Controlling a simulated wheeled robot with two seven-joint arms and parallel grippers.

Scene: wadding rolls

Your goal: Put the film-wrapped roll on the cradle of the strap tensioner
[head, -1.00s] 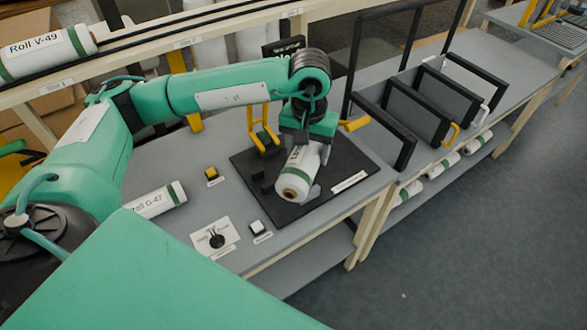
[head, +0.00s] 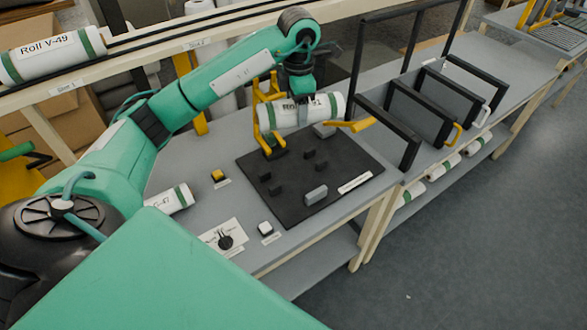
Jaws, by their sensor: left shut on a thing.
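My left gripper (head: 301,88) is shut on a white roll (head: 327,107) with green bands, its label partly hidden by the fingers. The roll lies about level, crosswise in the head view, above the back part of a black base plate (head: 346,163). Small black posts (head: 308,154) and a grey block (head: 316,194) stand on this plate, with no roll resting among them. A yellow arm (head: 262,105) stands at the plate's left back, and a yellow lever (head: 352,125) shows to the right of the roll. My right gripper is out of view.
Roll G-47 (head: 173,200) lies on the bench at left. Roll V-49 (head: 50,57) lies on the upper rack. Black frames (head: 390,133) stand at right.

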